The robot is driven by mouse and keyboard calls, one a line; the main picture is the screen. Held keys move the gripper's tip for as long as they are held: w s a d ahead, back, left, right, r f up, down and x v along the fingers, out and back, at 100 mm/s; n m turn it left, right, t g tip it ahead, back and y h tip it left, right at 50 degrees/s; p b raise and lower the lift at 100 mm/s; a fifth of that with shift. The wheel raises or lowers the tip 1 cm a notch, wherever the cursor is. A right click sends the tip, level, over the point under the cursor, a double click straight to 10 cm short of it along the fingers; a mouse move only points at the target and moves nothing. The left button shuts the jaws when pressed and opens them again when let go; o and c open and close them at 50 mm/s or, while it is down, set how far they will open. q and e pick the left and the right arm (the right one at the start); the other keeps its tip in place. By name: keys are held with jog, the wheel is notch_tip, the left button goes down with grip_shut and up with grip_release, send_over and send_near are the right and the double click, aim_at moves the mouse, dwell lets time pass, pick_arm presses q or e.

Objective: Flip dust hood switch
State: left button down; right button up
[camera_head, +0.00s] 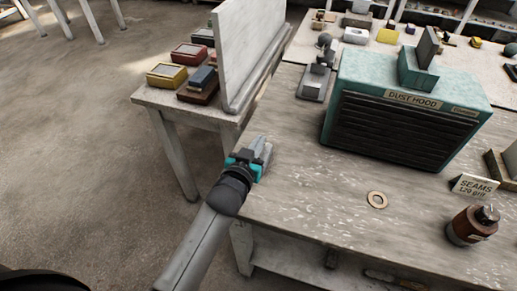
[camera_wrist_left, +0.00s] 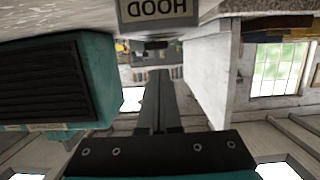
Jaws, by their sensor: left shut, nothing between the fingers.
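The teal dust hood (camera_head: 400,125) with a black slatted front stands on the worktable, and its label reads "DUST HOOD". It also shows at the left of the upside-down left wrist view (camera_wrist_left: 55,85). A small grey metal device (camera_head: 316,80) with an upright part stands left of the hood; it looks like the switch, but its lever position is too small to tell. A plate reading "HOOD" (camera_wrist_left: 158,10) shows upside down beyond my fingers in the wrist view. My left gripper (camera_head: 265,146) is shut and empty over the table's left edge, short of the device and apart from it.
An upright pale panel (camera_head: 245,50) stands left of the device, on a side table with several small boxes (camera_head: 188,54). A brass ring (camera_head: 377,199), a brown jar (camera_head: 472,225) and a "SEAMS" card (camera_head: 472,187) are at right. The tabletop before the hood is mostly clear.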

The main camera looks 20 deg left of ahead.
pick_arm(q)
jog(key=shift+f, duration=0.8)
jog(key=g+p, duration=0.1)
jog(key=p, duration=0.2)
jog(key=shift+w, duration=0.2)
jog(key=shift+f, duration=0.3)
jog(key=shift+w, duration=0.15)
jog(key=shift+w+r, duration=0.25)
jog(key=shift+w, duration=0.35)
jog(key=shift+r, duration=0.1)
